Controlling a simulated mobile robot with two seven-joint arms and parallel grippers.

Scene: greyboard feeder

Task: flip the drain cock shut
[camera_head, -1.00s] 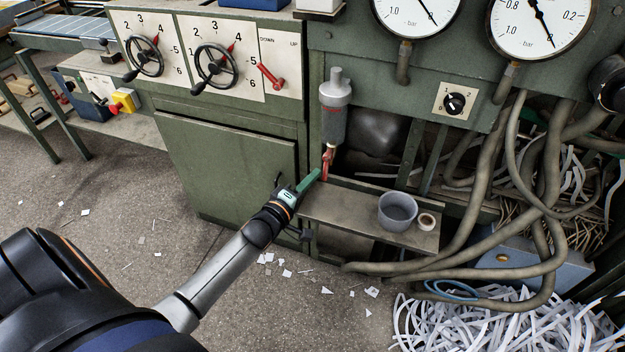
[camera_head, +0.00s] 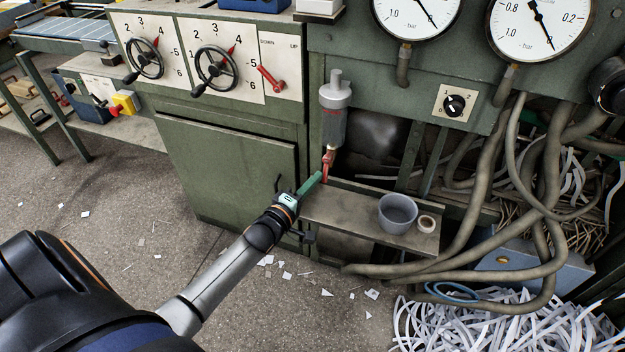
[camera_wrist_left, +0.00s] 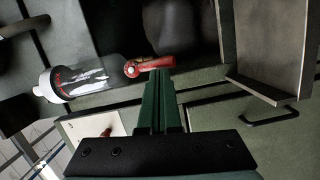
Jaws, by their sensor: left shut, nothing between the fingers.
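The drain cock (camera_head: 327,166) is a small red lever under a grey cylindrical bowl (camera_head: 333,122) on the green machine. In the head view its handle hangs roughly straight down. In the left wrist view the red cock (camera_wrist_left: 150,65) extends sideways from its round pivot, just beyond my fingertips. My left gripper (camera_head: 318,176) has green fingers, shut and empty, with the tips close beside the lever's lower end. The shut fingers also show in the left wrist view (camera_wrist_left: 159,76); whether they touch the lever I cannot tell. My right gripper is not in view.
A green cabinet door (camera_head: 225,170) stands on the left. Thick hoses (camera_head: 460,250) loop at right. Two handwheels and gauges sit above.

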